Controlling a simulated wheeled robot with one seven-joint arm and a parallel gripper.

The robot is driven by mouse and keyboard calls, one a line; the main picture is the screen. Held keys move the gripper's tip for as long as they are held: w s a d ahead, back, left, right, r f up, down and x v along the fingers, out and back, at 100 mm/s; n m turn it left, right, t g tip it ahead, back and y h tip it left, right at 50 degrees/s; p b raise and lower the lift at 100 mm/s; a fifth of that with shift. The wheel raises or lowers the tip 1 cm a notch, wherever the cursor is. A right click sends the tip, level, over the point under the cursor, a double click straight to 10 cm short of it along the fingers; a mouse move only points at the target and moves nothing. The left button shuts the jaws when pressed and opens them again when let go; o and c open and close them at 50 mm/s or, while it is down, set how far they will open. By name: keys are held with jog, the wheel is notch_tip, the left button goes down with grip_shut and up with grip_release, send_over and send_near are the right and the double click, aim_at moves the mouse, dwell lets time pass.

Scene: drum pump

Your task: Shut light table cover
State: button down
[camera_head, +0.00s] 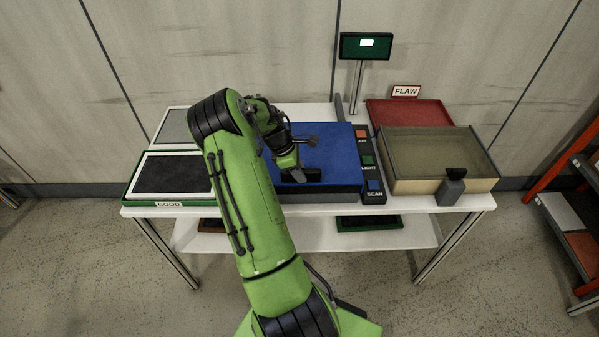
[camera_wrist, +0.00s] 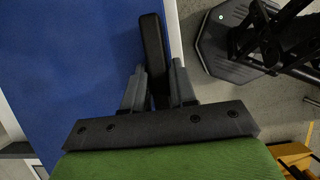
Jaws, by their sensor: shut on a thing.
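The light table cover (camera_head: 340,147) is a flat blue panel in the middle of the white table, beside a strip of buttons. It looks level or nearly so over the box below it; I cannot tell whether a gap is left at its edge. A black bar handle (camera_wrist: 152,35) stands at the cover's edge in the wrist view. My gripper (camera_wrist: 158,78) is shut on this handle, one finger on each side. In the head view my gripper (camera_head: 297,170) is over the cover's front part, and my arm hides the cover's left side.
The button strip (camera_head: 368,163) lies right of the cover. A tan box (camera_head: 440,185) with a dark knob stands farther right, in front of a red FLAW tray (camera_head: 410,112). A green-rimmed GOOD tray (camera_head: 128,190) is at left. A small display (camera_head: 365,46) stands behind.

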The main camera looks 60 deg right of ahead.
jog(key=shift+a, duration=0.15)
jog(key=c, duration=1.2)
grip_release()
jog(key=shift+o, duration=1)
jog(key=shift+s+a, duration=0.1)
jog(key=shift+a, duration=0.05)
jog(key=shift+w+r, duration=0.2)
jog(key=shift+r, duration=0.15)
jog(key=p+v, duration=0.1)
jog(key=v, duration=1.4)
jog(key=shift+w, duration=0.1)
